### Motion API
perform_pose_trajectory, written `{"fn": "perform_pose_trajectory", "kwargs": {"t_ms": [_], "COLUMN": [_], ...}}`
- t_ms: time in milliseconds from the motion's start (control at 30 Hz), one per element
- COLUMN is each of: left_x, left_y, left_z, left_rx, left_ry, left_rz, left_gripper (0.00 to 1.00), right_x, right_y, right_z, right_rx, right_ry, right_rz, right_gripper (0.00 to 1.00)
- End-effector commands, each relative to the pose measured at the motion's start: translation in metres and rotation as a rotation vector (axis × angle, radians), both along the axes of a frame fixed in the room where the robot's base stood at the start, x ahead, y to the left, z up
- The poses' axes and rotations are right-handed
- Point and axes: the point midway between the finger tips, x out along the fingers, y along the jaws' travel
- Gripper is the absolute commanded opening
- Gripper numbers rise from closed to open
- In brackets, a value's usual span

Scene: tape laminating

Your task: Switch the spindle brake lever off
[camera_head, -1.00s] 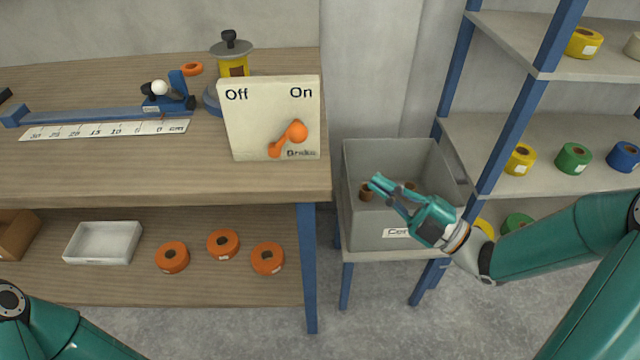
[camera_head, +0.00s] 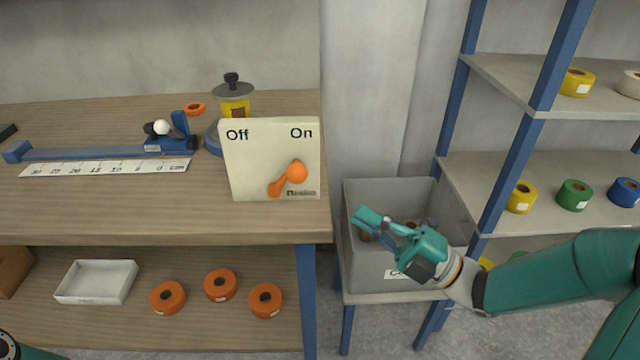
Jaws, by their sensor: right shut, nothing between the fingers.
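The spindle brake panel (camera_head: 245,165) is a cream plate standing at the right end of the workbench top, with "Off" at its upper left and "On" at its upper right. The orange brake lever (camera_head: 285,180) on it slants, its round ball end up and right, below the "On" word. My right gripper (camera_head: 368,222) is shut and empty, over the grey bin and to the lower right of the panel, apart from the lever. My left gripper is out of view; only a bit of my left arm shows at the bottom left corner.
The workbench (camera_head: 90,215) carries a blue ruler rail (camera_head: 90,153) and a yellow spindle roll (camera_head: 236,108) behind the panel. Orange tape rolls (camera_head: 220,284) and a white tray (camera_head: 97,282) lie below. A grey bin (camera_head: 360,262) and a tape shelf (camera_head: 490,165) stand right.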

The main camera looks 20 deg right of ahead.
Motion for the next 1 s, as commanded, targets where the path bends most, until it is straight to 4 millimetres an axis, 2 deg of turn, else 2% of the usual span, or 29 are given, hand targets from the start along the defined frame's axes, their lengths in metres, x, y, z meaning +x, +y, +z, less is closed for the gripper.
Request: {"fn": "perform_pose_trajectory", "kwargs": {"t_ms": [33, 200, 433, 1000], "left_x": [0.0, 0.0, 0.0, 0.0], "left_y": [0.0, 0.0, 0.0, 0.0], "left_z": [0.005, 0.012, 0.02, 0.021], "left_rx": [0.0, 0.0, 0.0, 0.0], "left_ry": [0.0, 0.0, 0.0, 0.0], "left_rz": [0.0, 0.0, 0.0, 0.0], "left_gripper": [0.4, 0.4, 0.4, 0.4], "right_x": [0.007, 0.028, 0.048, 0.054], "right_y": [0.01, 0.033, 0.054, 0.06], "right_z": [0.008, 0.021, 0.032, 0.034], "right_rx": [-0.001, 0.001, -0.001, -0.002], "right_ry": [-0.003, -0.001, 0.0, 0.001], "right_rz": [0.006, 0.005, 0.001, -0.001], "right_gripper": [0.0, 0.0, 0.0, 0.0]}}
